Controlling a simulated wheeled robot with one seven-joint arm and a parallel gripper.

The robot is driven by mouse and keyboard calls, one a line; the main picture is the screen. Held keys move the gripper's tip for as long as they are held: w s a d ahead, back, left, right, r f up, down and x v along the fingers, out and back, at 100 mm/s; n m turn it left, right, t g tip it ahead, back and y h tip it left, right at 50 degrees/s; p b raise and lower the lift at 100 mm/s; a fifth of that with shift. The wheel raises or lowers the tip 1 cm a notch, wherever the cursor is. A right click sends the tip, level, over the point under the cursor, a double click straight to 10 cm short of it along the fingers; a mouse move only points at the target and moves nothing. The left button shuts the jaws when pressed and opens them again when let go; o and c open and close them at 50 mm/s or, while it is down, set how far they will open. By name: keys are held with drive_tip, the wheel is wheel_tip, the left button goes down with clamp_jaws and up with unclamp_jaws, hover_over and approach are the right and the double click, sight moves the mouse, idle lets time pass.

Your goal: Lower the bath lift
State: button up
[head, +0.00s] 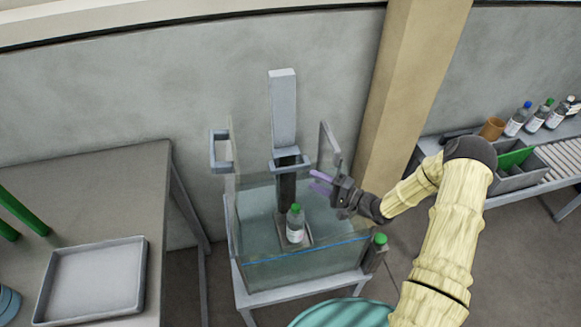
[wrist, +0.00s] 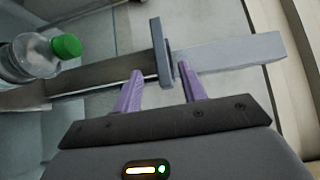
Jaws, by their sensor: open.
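The bath lift stands at a glass tank (head: 262,262) partly filled with clear liquid. Its upright post (head: 284,105) is light grey above and dark below, with a grey crossbar handle (head: 290,165) around it. A clear bottle with a green cap (head: 295,224) stands upright on the lift's platform in the tank. My gripper (head: 318,183) is open, just right of the handle, with purple fingers. In the wrist view the fingers (wrist: 160,72) lie on either side of the handle bar's near end (wrist: 160,55); contact cannot be told. The bottle also shows there (wrist: 35,58).
A green button (head: 380,239) sits on a dark post at the tank's right corner. Grey brackets (head: 220,150) rise at the tank's sides. A table with an empty tray (head: 93,282) stands left. A shelf with bottles (head: 515,120) and a rack stands right, past a tan pillar (head: 412,80).

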sight(293, 170)
drive_tip(key=p+x, duration=0.2)
drive_tip(key=x, duration=0.8)
drive_tip(key=shift+f, duration=0.1)
clamp_jaws()
